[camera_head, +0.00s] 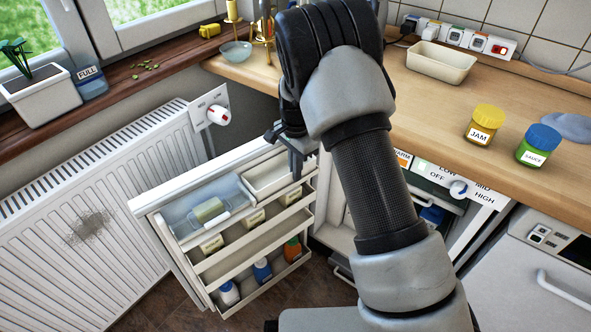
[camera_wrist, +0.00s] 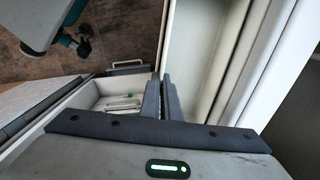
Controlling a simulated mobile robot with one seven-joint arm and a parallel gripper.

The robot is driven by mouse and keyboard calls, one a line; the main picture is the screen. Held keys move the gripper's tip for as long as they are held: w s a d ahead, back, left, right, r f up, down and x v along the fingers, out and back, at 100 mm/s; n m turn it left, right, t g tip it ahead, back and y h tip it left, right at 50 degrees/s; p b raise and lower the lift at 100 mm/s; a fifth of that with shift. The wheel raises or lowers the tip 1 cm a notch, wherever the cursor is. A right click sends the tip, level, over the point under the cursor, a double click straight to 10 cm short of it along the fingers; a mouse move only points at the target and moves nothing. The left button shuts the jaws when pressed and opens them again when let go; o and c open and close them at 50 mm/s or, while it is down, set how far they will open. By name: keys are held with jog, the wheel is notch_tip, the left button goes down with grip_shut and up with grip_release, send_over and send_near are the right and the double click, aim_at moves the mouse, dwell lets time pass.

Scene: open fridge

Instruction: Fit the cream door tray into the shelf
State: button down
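The cream door tray (camera_head: 262,182) is at the top shelf (camera_head: 203,240) of the open fridge door, in its right part. In the wrist view the tray (camera_wrist: 190,70) stretches away from my fingers, its inside empty. My gripper (camera_head: 296,165) is at the tray's right end. In the wrist view my gripper (camera_wrist: 162,98) has its fingers close together, with the tray's thin wall running down between them. The arm and fingers hide part of that end. I cannot tell whether the tray is fully seated.
Labelled boxes and bottles stand on lower door shelves. A radiator (camera_head: 90,220) is at the left. The counter holds a cream dish (camera_head: 441,62) and a JAM jar (camera_head: 484,125).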

jog(key=c, duration=1.9)
grip_release()
jog(key=shift+f, duration=0.1)
notch_tip(320, 180, up, 18)
jog(key=p, duration=0.4)
jog(key=shift+f, duration=0.25)
